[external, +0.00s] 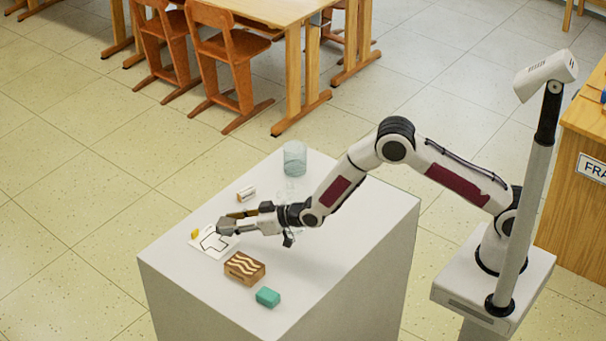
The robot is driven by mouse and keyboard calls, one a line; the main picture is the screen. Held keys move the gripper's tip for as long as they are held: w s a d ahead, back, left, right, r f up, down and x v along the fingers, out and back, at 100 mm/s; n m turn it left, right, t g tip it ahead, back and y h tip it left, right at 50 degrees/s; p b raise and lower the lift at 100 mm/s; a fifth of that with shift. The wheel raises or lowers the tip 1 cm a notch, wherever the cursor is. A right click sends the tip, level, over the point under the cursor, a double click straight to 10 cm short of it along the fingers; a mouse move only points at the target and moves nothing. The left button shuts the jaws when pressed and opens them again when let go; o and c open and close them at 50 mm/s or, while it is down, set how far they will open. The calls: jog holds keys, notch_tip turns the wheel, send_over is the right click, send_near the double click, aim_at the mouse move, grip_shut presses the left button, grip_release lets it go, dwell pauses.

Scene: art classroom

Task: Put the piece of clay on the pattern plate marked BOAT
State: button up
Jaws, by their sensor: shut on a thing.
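A white plate (207,249) with a black line drawing lies near the left corner of the pale table. No word on it can be read. My gripper (222,226) is over the far right part of the plate, low, and covers part of the drawing. It is shut on a small tan-yellow thing, mostly hidden by the fingers; I cannot tell whether this is the clay or whether it touches the plate. A small yellow piece (195,234) is at the plate's left edge. A teal block (267,297) lies near the table's front edge.
A brown block with pale wavy lines (244,268) sits in front of the plate. A clear glass jar (294,158) stands at the back. The table's (340,255) right side is clear.

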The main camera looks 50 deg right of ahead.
jog(key=shift+f, duration=1.8)
jog(key=shift+f, duration=0.15)
jog(key=o, duration=1.2)
jog(key=shift+v, duration=6)
